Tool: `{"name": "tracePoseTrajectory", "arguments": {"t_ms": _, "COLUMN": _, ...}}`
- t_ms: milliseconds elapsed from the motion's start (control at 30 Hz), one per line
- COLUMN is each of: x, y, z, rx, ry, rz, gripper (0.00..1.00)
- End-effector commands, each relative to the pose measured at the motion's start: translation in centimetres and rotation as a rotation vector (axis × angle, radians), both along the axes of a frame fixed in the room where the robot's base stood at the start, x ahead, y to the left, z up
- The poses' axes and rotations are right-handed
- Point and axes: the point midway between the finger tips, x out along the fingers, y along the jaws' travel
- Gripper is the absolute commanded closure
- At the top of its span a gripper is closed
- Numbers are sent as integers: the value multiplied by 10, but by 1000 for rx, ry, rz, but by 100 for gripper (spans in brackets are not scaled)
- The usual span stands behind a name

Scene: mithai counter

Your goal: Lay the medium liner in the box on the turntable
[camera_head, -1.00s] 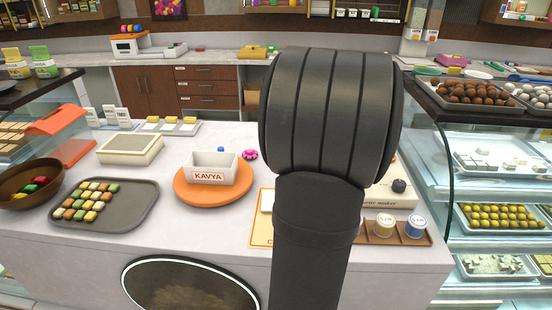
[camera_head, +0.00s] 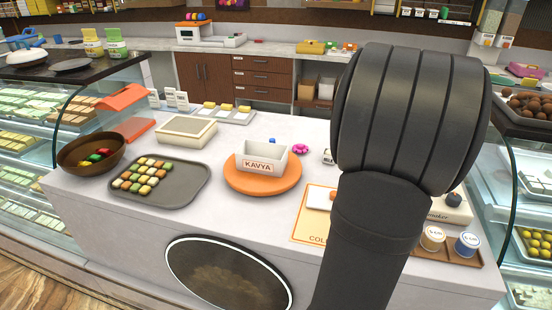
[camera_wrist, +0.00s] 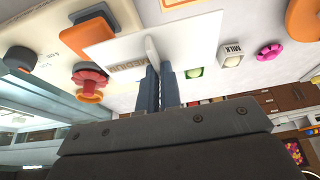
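The open white box (camera_head: 261,166), labelled KAVYA, stands on the round orange turntable (camera_head: 262,186) in the head view, and no liner shows in it. The turntable's edge shows at the top right of the wrist view (camera_wrist: 308,20). The medium liner (camera_wrist: 112,45) is a flat white sheet with an upright tab and a label that appears to read MEDIUM. My gripper (camera_wrist: 157,72) has its fingers close together on both sides of this tab, apparently pinching it. My arm hides the fingers and liner in the head view.
Left of the turntable are a grey tray of sweets (camera_head: 185,197), a brown bowl (camera_head: 70,160) and a beige flat device (camera_head: 187,131). An orange-bordered mat (camera_head: 302,230) and jars (camera_head: 433,238) are to the right.

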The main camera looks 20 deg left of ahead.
Motion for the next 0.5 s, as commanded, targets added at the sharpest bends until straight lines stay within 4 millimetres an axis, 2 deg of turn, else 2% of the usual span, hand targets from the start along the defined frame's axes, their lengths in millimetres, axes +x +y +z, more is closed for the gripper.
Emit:
{"name": "tracePoseTrajectory", "arguments": {"t_ms": 167, "x": 1, "y": 1, "z": 0, "rx": 0, "ry": 0, "rz": 1, "gripper": 100}}
{"name": "tracePoseTrajectory", "arguments": {"t_ms": 267, "x": 4, "y": 10, "z": 2, "rx": 1, "ry": 2, "rz": 6, "gripper": 100}}
{"name": "tracePoseTrajectory", "arguments": {"t_ms": 367, "x": 12, "y": 32, "z": 6, "rx": 2, "ry": 7, "rz": 13, "gripper": 100}}
{"name": "tracePoseTrajectory", "arguments": {"t_ms": 500, "x": 28, "y": 82, "z": 17, "rx": 3, "ry": 15, "rz": 24, "gripper": 100}}
